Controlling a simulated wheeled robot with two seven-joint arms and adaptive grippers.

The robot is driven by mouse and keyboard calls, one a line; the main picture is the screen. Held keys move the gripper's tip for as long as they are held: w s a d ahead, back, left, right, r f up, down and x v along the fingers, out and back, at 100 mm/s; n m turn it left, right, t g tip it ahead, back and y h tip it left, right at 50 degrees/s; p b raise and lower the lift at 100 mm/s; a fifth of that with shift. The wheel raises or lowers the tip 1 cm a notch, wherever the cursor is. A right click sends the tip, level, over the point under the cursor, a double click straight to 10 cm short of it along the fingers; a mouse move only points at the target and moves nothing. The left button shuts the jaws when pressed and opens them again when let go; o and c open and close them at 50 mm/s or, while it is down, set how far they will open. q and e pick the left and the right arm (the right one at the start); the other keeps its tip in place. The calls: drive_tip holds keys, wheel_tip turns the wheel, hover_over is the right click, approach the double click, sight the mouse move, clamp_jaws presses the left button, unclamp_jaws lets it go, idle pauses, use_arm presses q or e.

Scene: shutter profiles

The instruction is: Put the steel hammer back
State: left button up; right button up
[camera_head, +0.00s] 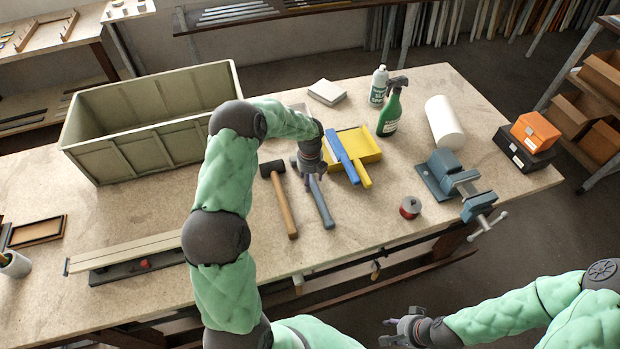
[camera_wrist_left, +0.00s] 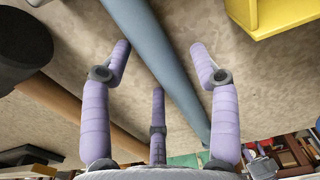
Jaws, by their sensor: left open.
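The steel hammer (camera_head: 322,205) lies on the workbench, its blue-grey handle pointing toward the front edge. Its upper part is hidden under my left gripper (camera_head: 311,167). In the left wrist view its handle (camera_wrist_left: 163,55) runs diagonally between the spread purple fingers of my left gripper (camera_wrist_left: 159,58), which is open and holds nothing. A black-headed mallet (camera_head: 284,205) with a wooden handle lies just left of the hammer. My right gripper (camera_head: 400,328) is low in front of the bench, away from the objects; its finger opening is too small to judge.
A yellow dustpan (camera_head: 363,146) and blue brush (camera_head: 341,157) lie close right of the hammer. A large grey-green crate (camera_head: 130,154) stands at left. Bench space is bare before the dustpan.

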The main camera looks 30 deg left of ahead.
use_arm(q)
wheel_tip(320, 180, up, 12)
drive_tip(key=p, duration=0.1)
drive_tip(key=shift+r+p, duration=0.15)
drive_tip(key=shift+p, duration=0.15)
idle(0.3)
